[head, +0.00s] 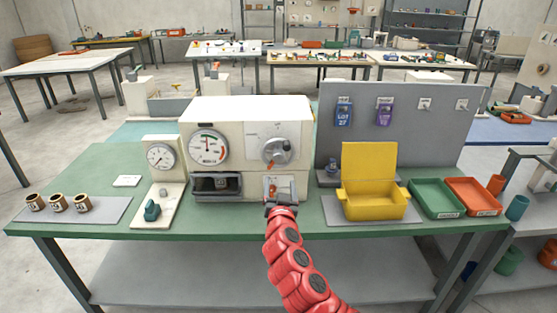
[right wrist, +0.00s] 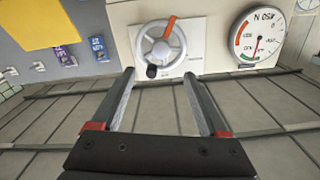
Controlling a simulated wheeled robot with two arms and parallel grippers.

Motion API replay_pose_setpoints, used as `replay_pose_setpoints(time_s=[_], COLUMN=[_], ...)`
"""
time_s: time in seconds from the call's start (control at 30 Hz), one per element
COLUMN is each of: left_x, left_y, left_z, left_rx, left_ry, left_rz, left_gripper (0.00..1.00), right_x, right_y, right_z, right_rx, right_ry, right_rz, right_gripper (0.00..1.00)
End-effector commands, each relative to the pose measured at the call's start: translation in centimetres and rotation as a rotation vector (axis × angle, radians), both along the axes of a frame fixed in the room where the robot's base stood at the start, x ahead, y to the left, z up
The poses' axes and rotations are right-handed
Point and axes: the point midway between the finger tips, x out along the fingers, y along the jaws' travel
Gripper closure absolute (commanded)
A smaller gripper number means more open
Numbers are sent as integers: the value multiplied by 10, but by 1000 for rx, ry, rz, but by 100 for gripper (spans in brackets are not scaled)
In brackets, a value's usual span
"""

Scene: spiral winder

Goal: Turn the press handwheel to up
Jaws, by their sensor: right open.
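The press handwheel (head: 277,152) is a grey wheel on the upper right front of the white press (head: 250,110). It has a black knob at its upper right and an orange-red mark at its lower left in the head view. The handwheel also shows in the right wrist view (right wrist: 178,48), upside down, with the mark at top and the knob at bottom. My right gripper (head: 279,199) is below the wheel in the head view. Its two fingers (right wrist: 160,75) are open and empty, with the knob lying between the tips in the picture; contact is not visible. My left gripper is out of view.
A large gauge (head: 208,146) sits left of the wheel. A yellow open box (head: 375,204) stands right of the press, with green (head: 436,198) and orange (head: 473,196) trays beyond. A small gauge stand (head: 161,157) and several cups are left.

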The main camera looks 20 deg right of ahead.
Motion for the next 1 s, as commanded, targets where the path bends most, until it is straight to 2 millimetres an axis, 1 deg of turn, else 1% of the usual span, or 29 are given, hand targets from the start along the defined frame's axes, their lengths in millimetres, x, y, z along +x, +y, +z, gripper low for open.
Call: replay_pose_setpoints(time_s=[0.03, 0.2, 0.57, 0.7, 0.77, 0.87, 0.9, 1.0], left_x=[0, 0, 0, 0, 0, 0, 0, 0], left_y=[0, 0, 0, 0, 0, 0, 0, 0], left_z=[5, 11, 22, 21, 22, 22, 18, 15], left_rx=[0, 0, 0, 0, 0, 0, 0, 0], left_ry=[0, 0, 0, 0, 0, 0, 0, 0], left_rz=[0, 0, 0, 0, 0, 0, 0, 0], left_gripper=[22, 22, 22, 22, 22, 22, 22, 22], right_x=[7, 28, 68, 82, 89, 98, 102, 110], right_y=[0, -8, -19, -26, -26, -27, -31, -35], right_z=[4, 3, 2, 2, 4, 0, 0, -1], right_rx=[1, -1, 2, 3, 3, 4, 5, 5], right_ry=[-2, -2, -1, -4, -7, 0, -4, -4], right_rz=[2, 1, 0, -5, -2, 2, -3, -6], right_gripper=[22, 22, 22, 22, 22, 22, 22, 22])
